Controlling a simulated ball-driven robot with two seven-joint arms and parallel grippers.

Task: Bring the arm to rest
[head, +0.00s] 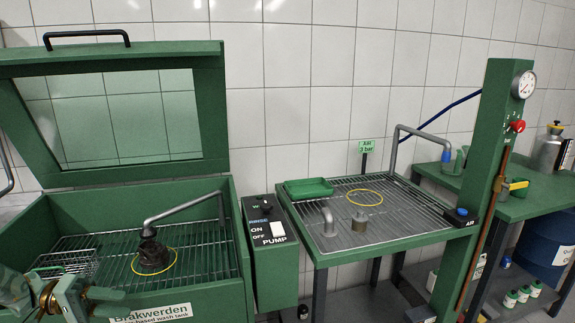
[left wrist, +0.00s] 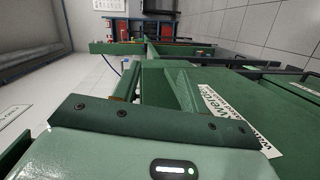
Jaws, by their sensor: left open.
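My left gripper (head: 72,297) is at the bottom left of the head view, over the front left of the green wash tank (head: 243,283). Its jaws are open and I see nothing between them. A dark part (head: 152,254) stands on the tank's grate inside a yellow ring, under the grey spout (head: 180,207), apart from my gripper. My right gripper is not in view.
The tank's windowed lid (head: 215,110) stands open. A green post (head: 490,150) with a gauge stands right.

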